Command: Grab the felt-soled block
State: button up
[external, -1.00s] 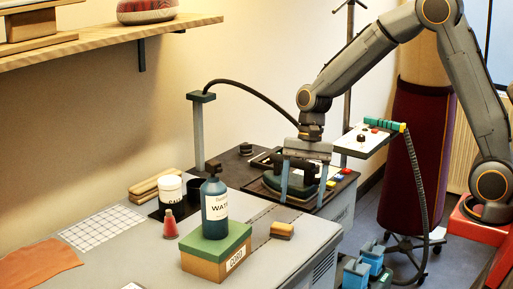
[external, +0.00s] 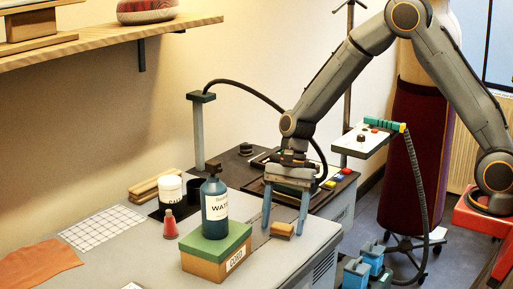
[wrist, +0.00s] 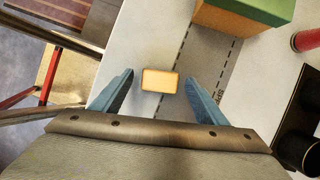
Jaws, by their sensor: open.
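The small tan block (external: 282,230), with a darker underside, lies on the grey table beside the dashed strip. In the wrist view the block (wrist: 160,81) shows its pale top, lying between the two blue fingers. My gripper (external: 284,234) is open and points down over the block, with one finger on each side. In the wrist view my gripper (wrist: 160,76) has a gap on both sides of the block, and the fingers hold nothing. Whether the fingertips touch the table cannot be told.
A brown box with a green lid (external: 217,251) stands close to the left, carrying a dark water bottle (external: 214,205). A small red bottle (external: 170,224) stands farther left. A black-topped unit (external: 330,194) with coloured buttons lies behind the gripper. The table's right edge is near.

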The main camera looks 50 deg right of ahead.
jog(key=c, duration=1.1)
jog(key=shift+c, duration=0.2)
